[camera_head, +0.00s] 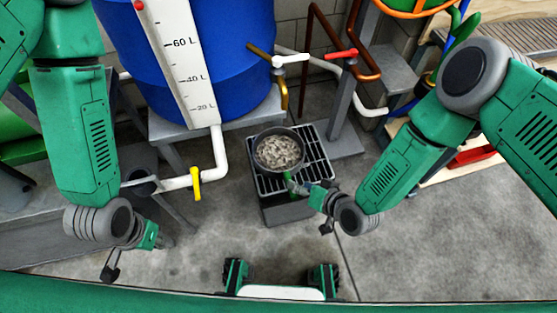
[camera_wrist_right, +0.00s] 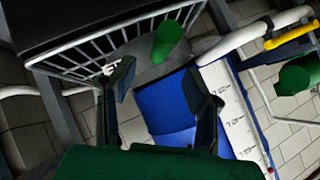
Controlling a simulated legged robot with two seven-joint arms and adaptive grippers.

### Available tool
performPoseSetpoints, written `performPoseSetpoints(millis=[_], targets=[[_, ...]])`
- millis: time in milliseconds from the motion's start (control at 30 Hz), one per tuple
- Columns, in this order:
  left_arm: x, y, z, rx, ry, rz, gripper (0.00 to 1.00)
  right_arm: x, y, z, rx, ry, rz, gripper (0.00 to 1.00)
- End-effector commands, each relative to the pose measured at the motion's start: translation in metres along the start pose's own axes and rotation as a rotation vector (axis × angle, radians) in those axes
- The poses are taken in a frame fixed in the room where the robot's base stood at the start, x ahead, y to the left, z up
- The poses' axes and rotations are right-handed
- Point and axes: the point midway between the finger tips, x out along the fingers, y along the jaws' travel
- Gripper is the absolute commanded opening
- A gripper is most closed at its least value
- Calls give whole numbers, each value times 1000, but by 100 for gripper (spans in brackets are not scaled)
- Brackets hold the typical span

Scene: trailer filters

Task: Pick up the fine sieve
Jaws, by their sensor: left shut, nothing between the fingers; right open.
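The sieve (camera_head: 278,152), a round dark-rimmed pan with grey lumpy material in it, rests on a black slatted rack (camera_head: 318,162). Its short green handle (camera_head: 291,184) points toward me. In the right wrist view a green cylinder (camera_wrist_right: 168,40), which looks like this handle, is just beyond the fingertips. My right gripper (camera_head: 305,190) is at the handle's near end; in its wrist view the open fingers (camera_wrist_right: 157,84) stand apart with nothing clearly between them. My left gripper (camera_head: 112,266) is shut and empty, low at the left, well away from the sieve.
A blue barrel (camera_head: 235,60) with a litre scale stands behind on a grey stand. A white pipe (camera_head: 218,150) with a yellow valve handle (camera_head: 195,184) runs left of the rack. Copper pipes and a red valve handle (camera_head: 341,53) are behind right. Concrete floor (camera_head: 430,240) is clear at right.

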Motion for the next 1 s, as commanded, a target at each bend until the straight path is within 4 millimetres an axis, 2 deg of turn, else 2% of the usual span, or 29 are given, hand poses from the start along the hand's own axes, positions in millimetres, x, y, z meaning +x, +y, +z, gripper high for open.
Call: performPoseSetpoints(millis=[100,267,600,867,900,967,1000], targets=[[6,0,0,0,0,0,0,15,3,1,2,0,-1,42],[8,0,1,0,-1,0,0,23,4,0,5,1,-3,42],[24,0,2,1,0,0,0,70,-3,-4,0,-1,1,42],[24,0,2,0,-1,0,0,72,-3,-5,3,-1,1,42],[24,0,2,0,-1,0,0,72,-3,-5,3,-1,0,38],[24,0,2,0,-1,0,0,71,-2,-5,4,-1,-1,17],[24,0,2,0,-1,0,0,71,-2,-5,4,-1,-1,3]])
